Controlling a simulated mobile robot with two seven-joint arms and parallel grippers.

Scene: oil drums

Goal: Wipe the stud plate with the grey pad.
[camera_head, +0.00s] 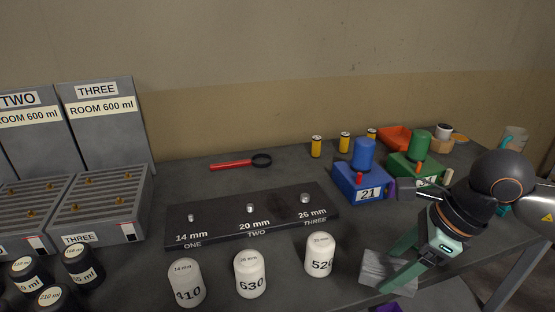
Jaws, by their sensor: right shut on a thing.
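The stud plate (222,233) is a long dark plate lying on the table. It carries three metal studs marked 14 mm, 20 mm and 26 mm, labelled ONE, TWO and THREE. A darker smudge shows on it between the 20 mm and 26 mm studs. My right gripper (394,264) is shut on the grey pad (377,268), near the table's front edge. The pad is to the right of the plate and apart from it. The fingers hide part of the pad. My left gripper is not in view.
White caps marked 410 (186,283), 630 (250,275) and 520 (320,256) stand in front of the plate. A blue box (362,185) and a green box (408,166) stand at right. Grey racks (110,205) and black canisters (82,266) are at left. A red-handled magnifier (232,165) lies behind the plate.

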